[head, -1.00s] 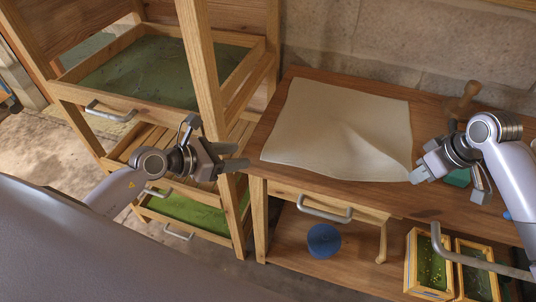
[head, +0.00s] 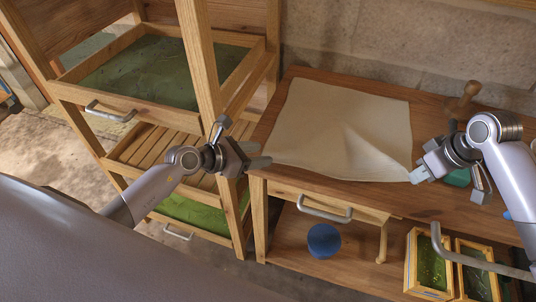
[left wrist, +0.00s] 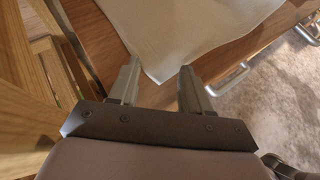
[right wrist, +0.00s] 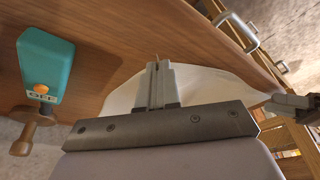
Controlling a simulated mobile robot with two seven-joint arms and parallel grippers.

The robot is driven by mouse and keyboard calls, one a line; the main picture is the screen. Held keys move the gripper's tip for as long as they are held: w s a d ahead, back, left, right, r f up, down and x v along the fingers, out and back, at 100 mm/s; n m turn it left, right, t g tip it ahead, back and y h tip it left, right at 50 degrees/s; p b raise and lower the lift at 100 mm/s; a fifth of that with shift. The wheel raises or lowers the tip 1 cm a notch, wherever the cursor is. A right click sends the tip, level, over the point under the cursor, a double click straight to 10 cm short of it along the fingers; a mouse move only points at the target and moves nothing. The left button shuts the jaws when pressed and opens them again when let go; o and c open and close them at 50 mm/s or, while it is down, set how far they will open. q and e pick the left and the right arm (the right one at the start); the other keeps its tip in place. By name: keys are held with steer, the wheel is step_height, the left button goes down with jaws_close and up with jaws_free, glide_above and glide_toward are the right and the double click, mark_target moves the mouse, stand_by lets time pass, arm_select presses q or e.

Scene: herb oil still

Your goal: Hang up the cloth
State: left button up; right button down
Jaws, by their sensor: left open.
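The cream cloth (head: 335,130) lies on the wooden bench, with a raised fold running toward its front right corner. My right gripper (head: 415,174) is at that corner. In the right wrist view its fingers (right wrist: 158,72) are shut together on the cloth (right wrist: 205,84). My left gripper (head: 262,163) is open at the front left corner of the cloth. In the left wrist view the cloth corner (left wrist: 162,72) lies between the spread fingertips (left wrist: 158,72), touching neither clearly. No hanging place for the cloth is clear in these views.
A wooden rack with green trays (head: 150,70) stands left of the bench (head: 440,200). A teal box marked OFF (right wrist: 46,62) and a wooden-handled tool (head: 464,97) are at the bench's right.

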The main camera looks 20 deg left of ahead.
arm_select(q)
steer(key=shift+d, duration=0.1)
jaws_close()
steer(key=shift+r, duration=2.5)
